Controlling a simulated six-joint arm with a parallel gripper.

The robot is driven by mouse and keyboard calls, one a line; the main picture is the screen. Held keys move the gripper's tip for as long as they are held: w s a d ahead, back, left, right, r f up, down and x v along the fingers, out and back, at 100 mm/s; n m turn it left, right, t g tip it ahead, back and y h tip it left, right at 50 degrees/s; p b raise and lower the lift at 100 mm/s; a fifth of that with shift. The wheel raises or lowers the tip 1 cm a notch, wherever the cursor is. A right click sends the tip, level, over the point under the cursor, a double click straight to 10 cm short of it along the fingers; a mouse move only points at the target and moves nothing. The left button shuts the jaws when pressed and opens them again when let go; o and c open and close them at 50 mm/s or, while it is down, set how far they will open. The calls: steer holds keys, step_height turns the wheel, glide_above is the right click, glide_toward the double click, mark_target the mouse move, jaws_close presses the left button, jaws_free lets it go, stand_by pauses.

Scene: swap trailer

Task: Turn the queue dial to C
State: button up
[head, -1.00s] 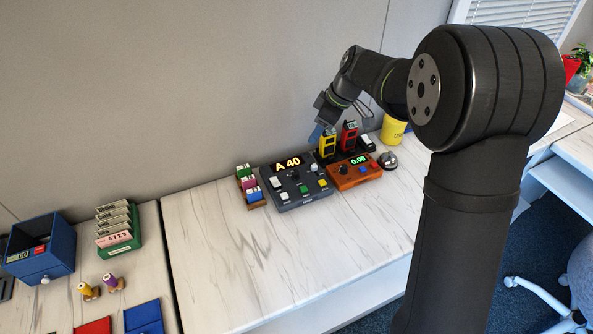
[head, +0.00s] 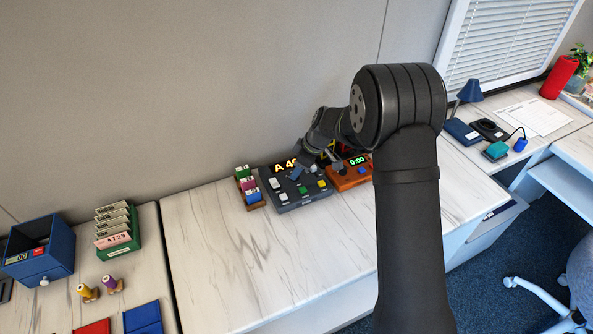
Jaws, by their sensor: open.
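The dark grey queue console (head: 290,199) stands on the desk against the wall. Its lit display (head: 283,165) begins "A 4"; my gripper covers the rest. The console carries pale, green, yellow and blue buttons. My gripper (head: 299,173) is open and low over the console's upper right part, seen small. The knob there is hidden behind it, and I cannot tell whether the fingers touch it.
A rack of coloured blocks (head: 248,187) stands close on the left. The desk in front is clear.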

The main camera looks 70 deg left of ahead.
steer(key=shift+x, duration=1.15)
steer(key=c, duration=1)
steer(key=shift+m, duration=0.4)
steer(key=m+t+y, duration=0.1)
steer(key=m, duration=0.2)
steer(key=shift+s, duration=0.15)
steer(key=m+t, duration=0.1)
steer(key=m, duration=0.2)
steer(key=shift+s, duration=0.1)
steer(key=m+t, duration=0.1)
steer(key=m, duration=0.2)
steer(key=m+t, duration=0.1)
steer(key=m, duration=0.2)
steer(key=shift+s+m+t, duration=0.15)
steer(key=shift+m+t, duration=0.15)
steer(key=shift+t, duration=0.1)
steer(key=shift+m, duration=0.3)
